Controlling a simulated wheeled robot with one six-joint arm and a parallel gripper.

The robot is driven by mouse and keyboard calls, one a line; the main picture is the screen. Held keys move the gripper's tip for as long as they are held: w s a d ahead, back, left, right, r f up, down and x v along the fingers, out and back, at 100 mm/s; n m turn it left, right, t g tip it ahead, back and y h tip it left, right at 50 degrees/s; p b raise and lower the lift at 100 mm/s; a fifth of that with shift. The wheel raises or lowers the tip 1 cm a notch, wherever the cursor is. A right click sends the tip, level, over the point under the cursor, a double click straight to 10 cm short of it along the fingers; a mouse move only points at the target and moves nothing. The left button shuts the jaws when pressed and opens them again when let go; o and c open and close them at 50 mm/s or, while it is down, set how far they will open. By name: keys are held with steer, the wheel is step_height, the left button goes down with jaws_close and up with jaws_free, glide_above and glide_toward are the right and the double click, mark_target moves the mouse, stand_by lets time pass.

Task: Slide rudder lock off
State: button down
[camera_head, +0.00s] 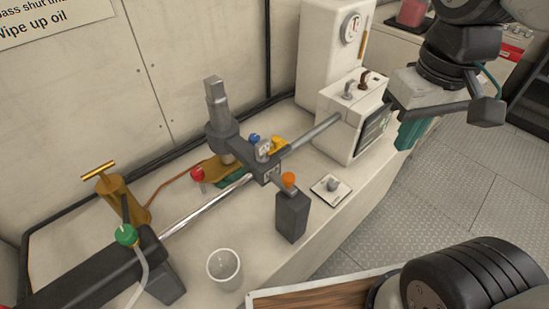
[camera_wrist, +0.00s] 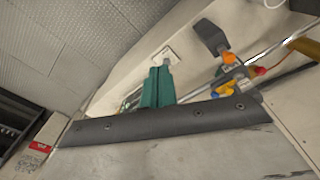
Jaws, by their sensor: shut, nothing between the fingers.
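My gripper (camera_head: 410,133) has teal fingers, shut with nothing between them. It hangs at the right of the white box, beyond the bench's front edge, well apart from the rudder linkage. The fingers also show in the wrist view (camera_wrist: 157,88). A grey linkage block (camera_head: 267,170) sits on the rod at mid-bench, below an upright grey post (camera_head: 217,105). A dark block (camera_head: 292,217) with an orange knob (camera_head: 289,180) stands in front of it. The wrist view shows the dark block (camera_wrist: 210,36) too. I cannot tell for certain which part is the rudder lock.
A white box (camera_head: 340,125) with levers stands between my gripper and the linkage. A square plate with a knob (camera_head: 332,189) lies on the bench. A clear cup (camera_head: 224,268), brass pump (camera_head: 122,203) and red knob (camera_head: 197,174) are farther left.

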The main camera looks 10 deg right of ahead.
steer(key=w+a+n+g+h, duration=0.15)
steer(key=w+a+n, duration=0.25)
steer(key=w+a, duration=0.45)
steer(key=n+g, duration=0.2)
steer(key=n, duration=0.1)
glide_toward(291, 180)
steer(key=shift+h, duration=0.45)
steer(key=w+a+r, duration=0.2)
steer(key=w+a, duration=0.1)
steer(key=shift+w+a, duration=0.2)
steer(key=shift+a, duration=0.05)
steer(key=shift+f, duration=0.1)
steer(key=x, duration=0.9)
steer(key=shift+d+f, duration=0.15)
steer(key=shift+f, duration=0.25)
steer(key=shift+s+d, duration=1.15)
steer(key=shift+s, duration=0.35)
